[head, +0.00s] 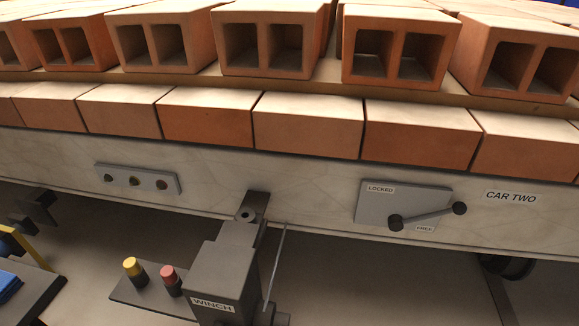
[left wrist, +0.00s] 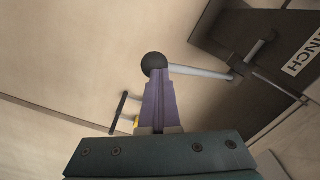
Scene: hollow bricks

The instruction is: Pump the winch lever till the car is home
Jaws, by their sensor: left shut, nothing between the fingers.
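The winch (head: 222,275), a dark grey box labelled WINCH, stands below the edge of the car (head: 330,205), which is marked CAR TWO. A thin grey rod (head: 274,268) slants beside it. In the left wrist view the winch (left wrist: 255,45) is at the upper right. The lever, a grey rod (left wrist: 200,71), runs from it to a black ball knob (left wrist: 153,64). My left gripper (left wrist: 158,75) is shut and empty, its purple fingertips right at the knob. I cannot tell whether they touch. The head view shows neither gripper.
Beside the winch are a yellow button (head: 130,267) and a red button (head: 168,276). The car carries rows of hollow bricks (head: 270,40). Its side has a LOCKED/FREE plate with a black handle (head: 428,215) and a plate with three dark round spots (head: 136,181).

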